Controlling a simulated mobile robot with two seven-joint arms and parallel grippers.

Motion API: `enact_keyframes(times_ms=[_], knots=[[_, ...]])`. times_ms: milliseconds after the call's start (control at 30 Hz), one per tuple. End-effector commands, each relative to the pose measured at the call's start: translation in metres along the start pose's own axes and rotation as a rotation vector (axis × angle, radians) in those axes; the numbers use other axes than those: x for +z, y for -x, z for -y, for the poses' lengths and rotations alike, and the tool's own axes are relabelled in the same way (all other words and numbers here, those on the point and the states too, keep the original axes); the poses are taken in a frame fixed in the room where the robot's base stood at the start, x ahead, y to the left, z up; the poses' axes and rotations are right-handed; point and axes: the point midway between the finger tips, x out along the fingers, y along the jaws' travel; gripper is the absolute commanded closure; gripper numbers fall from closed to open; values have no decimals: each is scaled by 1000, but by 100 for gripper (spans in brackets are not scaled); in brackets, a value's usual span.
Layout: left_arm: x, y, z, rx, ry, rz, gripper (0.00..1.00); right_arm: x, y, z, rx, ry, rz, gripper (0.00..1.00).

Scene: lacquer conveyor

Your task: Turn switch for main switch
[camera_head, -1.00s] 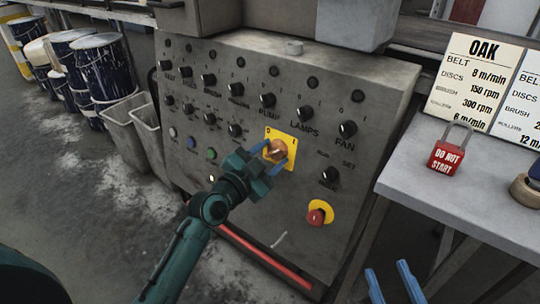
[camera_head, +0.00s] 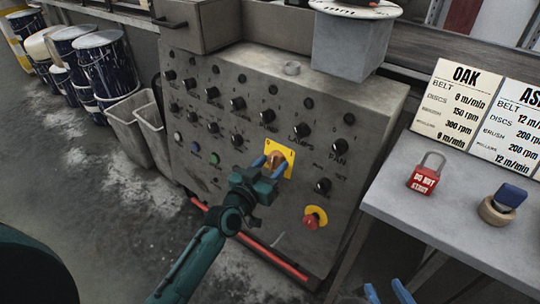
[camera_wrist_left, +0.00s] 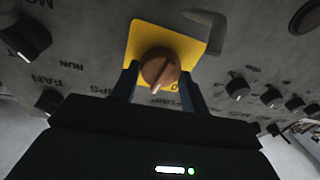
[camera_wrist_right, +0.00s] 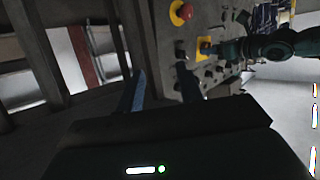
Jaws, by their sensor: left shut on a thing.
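The main switch is an orange-brown rotary knob (camera_head: 275,159) on a yellow plate (camera_head: 287,165) in the grey control panel's front. In the left wrist view the knob (camera_wrist_left: 159,69) stands between my two blue fingers, its pale pointer mark facing the gripper. My left gripper (camera_head: 269,166) is shut on this knob, with a finger at each side. The fingers partly cover the plate's lower part. My right gripper (camera_head: 388,293) is at the bottom edge of the head view. In the right wrist view its fingers (camera_wrist_right: 161,88) are apart with nothing between them.
Black knobs and small buttons surround the switch on the panel (camera_head: 230,165). A red emergency button (camera_head: 312,221) on yellow sits below right. A table (camera_head: 420,215) at right holds a red padlock (camera_head: 424,176), a stamp-like object (camera_head: 503,204) and sign cards. Buckets stand left.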

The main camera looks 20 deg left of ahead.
Motion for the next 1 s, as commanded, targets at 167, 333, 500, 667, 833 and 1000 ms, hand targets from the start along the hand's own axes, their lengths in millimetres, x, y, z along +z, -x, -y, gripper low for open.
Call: enact_keyframes(times_ms=[167,333,500,667,833,1000], knots=[[-6,0,-1,-27,166,18,78,-25,17,-7,25,-56,-23,64],[-6,0,-1,-52,326,32,78,-41,29,-14,45,-102,-45,64],[-6,0,-1,-76,483,47,78,-56,41,-18,62,-144,-65,64],[-6,0,-1,-97,616,59,78,-67,50,-22,72,-169,-75,64],[-5,0,-1,-115,733,70,78,-57,43,-19,59,-182,-22,64],[-5,-1,0,-127,817,78,78,-58,36,-15,48,-192,-9,64]])
